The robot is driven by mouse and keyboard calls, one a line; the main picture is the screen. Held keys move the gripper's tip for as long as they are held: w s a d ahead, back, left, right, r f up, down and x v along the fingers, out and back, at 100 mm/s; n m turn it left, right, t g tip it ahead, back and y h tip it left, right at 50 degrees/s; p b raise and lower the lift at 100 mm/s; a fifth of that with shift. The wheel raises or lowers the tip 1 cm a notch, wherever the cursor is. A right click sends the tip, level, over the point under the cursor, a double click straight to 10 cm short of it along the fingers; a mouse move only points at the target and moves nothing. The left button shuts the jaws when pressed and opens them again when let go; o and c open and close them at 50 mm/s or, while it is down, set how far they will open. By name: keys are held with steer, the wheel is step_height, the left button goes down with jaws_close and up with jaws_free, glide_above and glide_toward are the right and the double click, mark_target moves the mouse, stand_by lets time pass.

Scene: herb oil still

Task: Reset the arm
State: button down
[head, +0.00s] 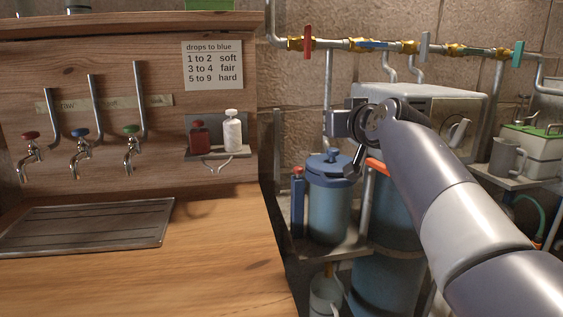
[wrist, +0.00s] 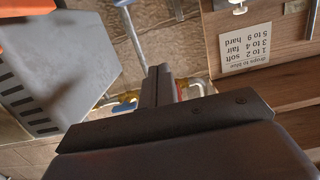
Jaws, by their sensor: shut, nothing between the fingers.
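My gripper (wrist: 158,72) shows in the wrist view with its two dark fingers together and nothing between them. In the head view my arm reaches in from the lower right, and its end is in front of the grey metal cabinet (head: 430,100), above the blue-lidded canister (head: 328,205). The fingertips cannot be made out clearly there. In the wrist view the scene is upside down, with the vented grey cabinet (wrist: 60,75) at left and the drops card (wrist: 265,50) at right.
A wooden panel holds three taps (head: 80,150) and a small shelf with a red bottle (head: 199,138) and a white bottle (head: 233,130). A slatted drain tray (head: 90,225) lies on the wooden counter (head: 190,270). A wall pipe carries a red valve handle (head: 307,41) and others. The counter's front is clear.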

steer(key=w+r+g+p, duration=0.1)
steer(key=p, duration=0.2)
steer(key=w+r+g+p, duration=0.1)
steer(key=p, duration=0.3)
steer(key=shift+w+a+r, duration=0.2)
steer(key=shift+w+r, duration=0.15)
steer(key=shift+f, duration=0.1)
